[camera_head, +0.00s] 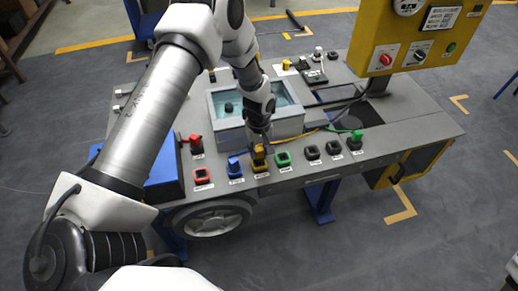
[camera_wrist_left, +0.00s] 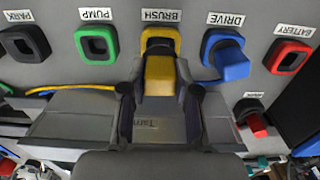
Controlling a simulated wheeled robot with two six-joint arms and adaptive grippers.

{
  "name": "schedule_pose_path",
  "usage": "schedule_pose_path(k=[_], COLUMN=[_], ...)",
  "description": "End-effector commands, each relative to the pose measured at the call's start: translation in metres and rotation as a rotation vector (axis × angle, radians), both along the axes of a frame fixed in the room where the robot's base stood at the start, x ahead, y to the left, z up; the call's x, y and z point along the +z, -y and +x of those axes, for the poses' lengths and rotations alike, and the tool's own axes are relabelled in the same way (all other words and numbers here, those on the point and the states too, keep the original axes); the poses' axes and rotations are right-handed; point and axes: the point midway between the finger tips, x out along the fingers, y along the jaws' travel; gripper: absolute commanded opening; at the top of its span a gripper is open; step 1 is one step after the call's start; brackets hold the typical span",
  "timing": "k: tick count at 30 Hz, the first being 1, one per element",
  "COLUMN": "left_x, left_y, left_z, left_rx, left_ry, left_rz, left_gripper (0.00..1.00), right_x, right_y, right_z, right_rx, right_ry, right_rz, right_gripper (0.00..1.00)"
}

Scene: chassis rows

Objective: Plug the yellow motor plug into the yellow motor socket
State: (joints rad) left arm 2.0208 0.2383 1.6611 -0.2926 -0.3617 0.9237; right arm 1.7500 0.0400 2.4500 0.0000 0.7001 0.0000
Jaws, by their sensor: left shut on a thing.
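My left gripper (camera_head: 258,142) is shut on the yellow plug (camera_head: 259,152) at the front of the grey bench. In the left wrist view the yellow plug (camera_wrist_left: 160,75) sits between the fingers. The yellow socket (camera_wrist_left: 148,32), labelled BRUSH, is directly beyond the plug's front end. The socket also shows in the head view (camera_head: 262,168), partly covered by the plug. The plug lines up with the opening and lies close to it. A dark area shows between them, and I cannot tell how deep the plug is. My right gripper is out of view.
A blue plug (camera_wrist_left: 230,64) stands at the blue DRIVE socket beside the yellow one. The green PUMP socket (camera_wrist_left: 82,40) and red BATTERY socket (camera_wrist_left: 305,48) are empty. A red plug (camera_head: 195,140) and green plug (camera_head: 357,136) stand nearby. A grey-rimmed bin (camera_head: 288,128) is behind.

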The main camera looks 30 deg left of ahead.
Motion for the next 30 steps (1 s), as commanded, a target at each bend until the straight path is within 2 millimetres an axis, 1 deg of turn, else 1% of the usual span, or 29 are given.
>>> schedule_pose_path(k=[8, 16, 24, 30], left_x=[-0.0004, 0.0004, -0.0008, -0.0052], left_y=[0.0000, -0.0002, -0.0002, -0.0002], left_z=[0.0000, -0.0006, -0.0004, -0.0004], left_rx=[0.000, 0.000, 0.000, 0.000], left_ry=[0.000, -0.001, 0.000, -0.001], left_rz=[0.000, 0.000, 0.000, 0.001], left_gripper=[0.00, 0.00, 0.00, 0.00], right_x=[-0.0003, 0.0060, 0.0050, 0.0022], right_y=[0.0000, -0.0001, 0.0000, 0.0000], right_z=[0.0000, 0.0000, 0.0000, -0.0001], right_rx=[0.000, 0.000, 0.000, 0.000], right_ry=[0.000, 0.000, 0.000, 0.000], right_rz=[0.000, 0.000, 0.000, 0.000], right_gripper=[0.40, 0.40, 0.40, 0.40])
